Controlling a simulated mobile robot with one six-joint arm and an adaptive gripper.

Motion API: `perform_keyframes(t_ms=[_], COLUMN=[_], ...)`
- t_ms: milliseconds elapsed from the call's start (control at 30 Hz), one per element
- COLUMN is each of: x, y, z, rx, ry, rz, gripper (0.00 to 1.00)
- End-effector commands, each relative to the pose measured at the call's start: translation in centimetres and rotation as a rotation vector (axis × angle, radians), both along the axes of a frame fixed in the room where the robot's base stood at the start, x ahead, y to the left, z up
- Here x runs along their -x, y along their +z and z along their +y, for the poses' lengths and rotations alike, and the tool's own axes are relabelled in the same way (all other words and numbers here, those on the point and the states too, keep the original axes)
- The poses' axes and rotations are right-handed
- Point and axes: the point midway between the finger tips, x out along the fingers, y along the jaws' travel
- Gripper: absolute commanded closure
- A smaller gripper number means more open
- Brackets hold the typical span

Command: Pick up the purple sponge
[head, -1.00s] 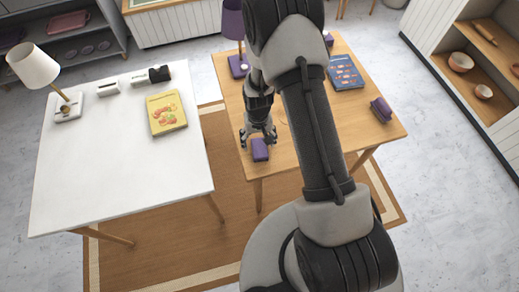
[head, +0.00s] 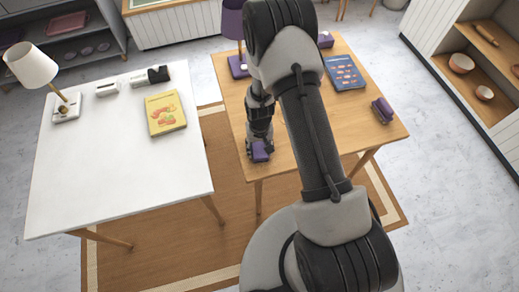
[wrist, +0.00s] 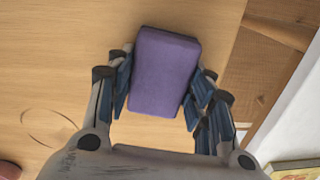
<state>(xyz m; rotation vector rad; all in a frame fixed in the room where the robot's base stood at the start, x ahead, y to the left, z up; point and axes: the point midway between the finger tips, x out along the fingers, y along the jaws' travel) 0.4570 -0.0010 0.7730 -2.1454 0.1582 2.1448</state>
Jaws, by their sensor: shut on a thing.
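The purple sponge (head: 260,153) is a small block at the near left part of the wooden table (head: 310,151). It also shows in the wrist view (wrist: 165,70), lengthwise between the fingers. My gripper (head: 259,147) is over it, with its fingers down at its sides. In the wrist view my gripper (wrist: 160,95) has a finger against each long side of the sponge and is shut on it. I cannot tell whether the sponge is clear of the tabletop.
The wooden table also bears a blue book (head: 344,72), a purple object with a dark side (head: 382,110) and a purple lamp (head: 232,25). A white table (head: 120,185) with a yellow book (head: 165,112) and a white lamp (head: 32,66) stands to the left.

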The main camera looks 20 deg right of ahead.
Motion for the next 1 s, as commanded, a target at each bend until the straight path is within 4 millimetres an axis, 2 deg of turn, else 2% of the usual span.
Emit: perform_keyframes(t_ms=[167, 400, 567, 767, 1000], x=[0.0, 0.0, -0.1, -0.1, -0.2], y=[0.0, 0.1, 1.2, 4.8, 12.0], z=[0.0, 0.0, 0.0, 0.0, 0.0], rx=[0.0, 0.0, 0.0, 0.0, 0.0], ry=[0.0, 0.0, 0.0, 0.0, 0.0], rz=[0.0, 0.0, -0.002, -0.004, -0.006], gripper=[0.68, 0.68, 0.68, 0.68, 0.68])
